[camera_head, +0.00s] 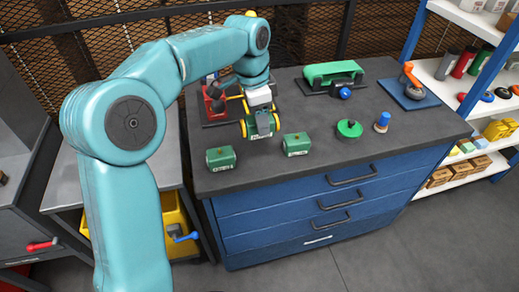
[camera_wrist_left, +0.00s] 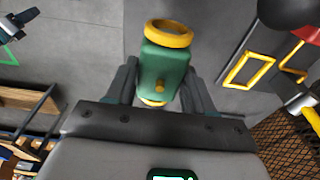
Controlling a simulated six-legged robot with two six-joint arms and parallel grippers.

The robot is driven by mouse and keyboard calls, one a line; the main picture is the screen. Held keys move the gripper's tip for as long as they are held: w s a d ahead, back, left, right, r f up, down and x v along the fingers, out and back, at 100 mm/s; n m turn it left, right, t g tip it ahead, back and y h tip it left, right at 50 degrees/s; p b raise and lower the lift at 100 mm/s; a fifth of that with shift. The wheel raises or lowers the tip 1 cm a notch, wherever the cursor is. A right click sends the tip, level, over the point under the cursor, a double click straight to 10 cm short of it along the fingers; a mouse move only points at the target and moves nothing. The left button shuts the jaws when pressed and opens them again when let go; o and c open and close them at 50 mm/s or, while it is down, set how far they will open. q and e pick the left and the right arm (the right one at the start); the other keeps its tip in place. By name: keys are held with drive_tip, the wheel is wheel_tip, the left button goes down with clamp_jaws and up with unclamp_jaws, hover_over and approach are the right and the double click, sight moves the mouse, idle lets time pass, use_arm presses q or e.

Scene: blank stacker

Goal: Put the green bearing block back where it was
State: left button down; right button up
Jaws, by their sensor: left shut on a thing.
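My left gripper (camera_head: 262,122) is shut on a green bearing block (camera_head: 252,130) with yellow rings, above the dark bench top. In the left wrist view the held block (camera_wrist_left: 163,68) sits between the two fingers of the left gripper (camera_wrist_left: 160,88), with a yellow ring at its far end. Two other green blocks with pale labels stand on the bench: one at the front left (camera_head: 221,158) and one nearer the middle (camera_head: 297,144). The gripper hides part of the held block and the bench behind it. My right gripper is not in view.
A red device (camera_head: 213,105) stands behind and left of the gripper. A green fixture (camera_head: 333,73), a green disc part (camera_head: 349,129), a blue-topped peg (camera_head: 382,122) and a blue mat (camera_head: 426,103) are to the right. The bench's front right is clear.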

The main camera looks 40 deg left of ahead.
use_arm(q)
drive_tip(key=f, duration=0.5)
drive_tip(key=shift+w+a, duration=0.15)
drive_tip(key=shift+w, duration=0.05)
drive_tip(key=shift+s+f, duration=0.1)
drive_tip(key=shift+f, duration=0.1)
wheel_tip(320, 180, down, 4)
drive_tip(key=shift+r+b, duration=0.15)
drive_tip(key=shift+b, duration=0.25)
drive_tip(key=shift+f, duration=0.25)
drive_tip(key=shift+s+r, duration=0.1)
drive_tip(key=shift+f, duration=0.2)
drive_tip(key=shift+c, duration=2)
unclamp_jaws()
drive_tip(key=shift+r, duration=0.1)
